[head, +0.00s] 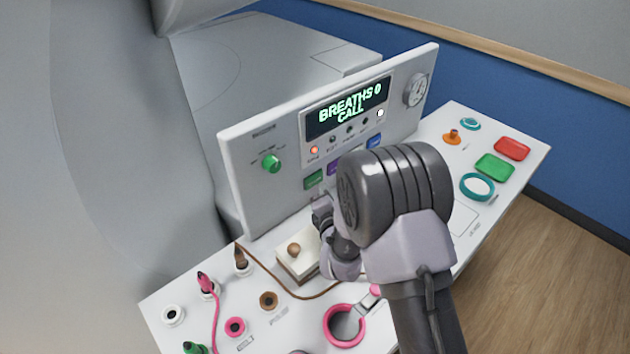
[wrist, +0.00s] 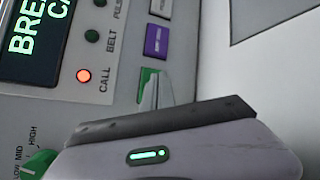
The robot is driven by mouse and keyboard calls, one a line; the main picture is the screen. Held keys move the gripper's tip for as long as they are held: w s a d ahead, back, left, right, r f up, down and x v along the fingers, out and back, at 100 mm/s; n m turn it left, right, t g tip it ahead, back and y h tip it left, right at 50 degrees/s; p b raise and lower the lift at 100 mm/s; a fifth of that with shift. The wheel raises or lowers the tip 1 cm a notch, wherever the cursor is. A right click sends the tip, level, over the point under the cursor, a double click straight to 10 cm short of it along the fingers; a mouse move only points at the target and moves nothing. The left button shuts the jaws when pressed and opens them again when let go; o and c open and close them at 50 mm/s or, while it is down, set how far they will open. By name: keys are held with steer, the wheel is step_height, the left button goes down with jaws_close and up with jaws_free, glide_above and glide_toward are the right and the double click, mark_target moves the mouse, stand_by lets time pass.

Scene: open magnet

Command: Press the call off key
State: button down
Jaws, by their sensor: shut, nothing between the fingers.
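The upright panel (head: 250,205) has a display (head: 347,107) reading "BREATHS 0 CALL". Below it is a row of small lamps; the one labelled CALL (wrist: 83,75) glows orange-red, also in the head view (head: 314,150). Under the CALL lamp is a green key (head: 313,180), which shows in the wrist view (wrist: 146,76) partly behind my finger. No key label reading "call off" is legible. My gripper (wrist: 158,92) is shut and empty, its tip in front of the green key's lower part. I cannot tell whether it touches. In the head view my arm hides much of the gripper.
A purple key (wrist: 158,40) and a blue key (head: 374,141) sit further along the row. A green knob (head: 271,163) is left of the keys. The desk below holds a white box with a brown knob (head: 293,250), plugs, a pink ring (head: 327,333) and a teal ring (head: 463,187).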

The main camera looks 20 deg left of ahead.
stand_by(0.7)
steer(key=shift+w+a+b, duration=0.2)
steer(key=shift+a+b, duration=0.1)
steer(key=shift+a, duration=0.05)
steer(key=shift+w+a, duration=0.25)
steer(key=shift+a, duration=0.15)
stand_by(0.6)
steer(key=shift+d+b, duration=0.1)
steer(key=shift+b, duration=0.2)
steer(key=shift+s+d+b, duration=0.35)
steer(key=shift+s+d, duration=0.1)
steer(key=shift+d, duration=0.2)
steer(key=shift+d, duration=0.1)
steer(key=shift+s+d+f+b, duration=0.1)
steer(key=shift+s+d+b, duration=0.45)
steer(key=shift+d, duration=0.45)
steer(key=shift+s+d+b, duration=0.45)
steer(key=shift+s+d, duration=0.2)
steer(key=shift+d, duration=0.35)
steer(key=shift+s, duration=0.1)
